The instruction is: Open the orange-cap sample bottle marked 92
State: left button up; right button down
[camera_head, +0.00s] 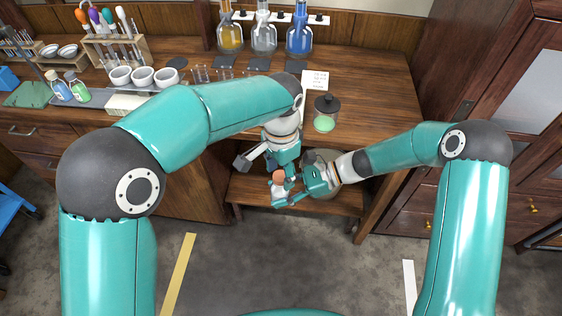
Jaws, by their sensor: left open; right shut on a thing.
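A small bottle with an orange cap (279,176) is upright between the fingers of my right gripper (279,193), above the low wooden shelf. The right gripper is shut on the bottle's body, and its fingers partly hide it. Any number on the bottle is too small to read. My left gripper (267,168) is open and points down just above and beside the cap. Whether its fingers touch the cap cannot be told.
The wooden bench (375,85) carries flasks, white bowls (143,76), a rack (118,50) and a dark-lidded jar (326,113) near the grippers. The lower shelf (335,200) lies beneath them. A cabinet (500,130) stands at the right. The floor in front is clear.

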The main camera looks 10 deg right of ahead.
pick_arm(q)
jog(key=shift+f, duration=0.2)
grip_shut()
jog(key=n, duration=0.2)
jog(key=shift+n, duration=0.4)
jog(key=shift+a+r, duration=0.15)
dwell(0.4)
jog(key=shift+r, duration=0.1)
jog(key=shift+r, duration=0.9)
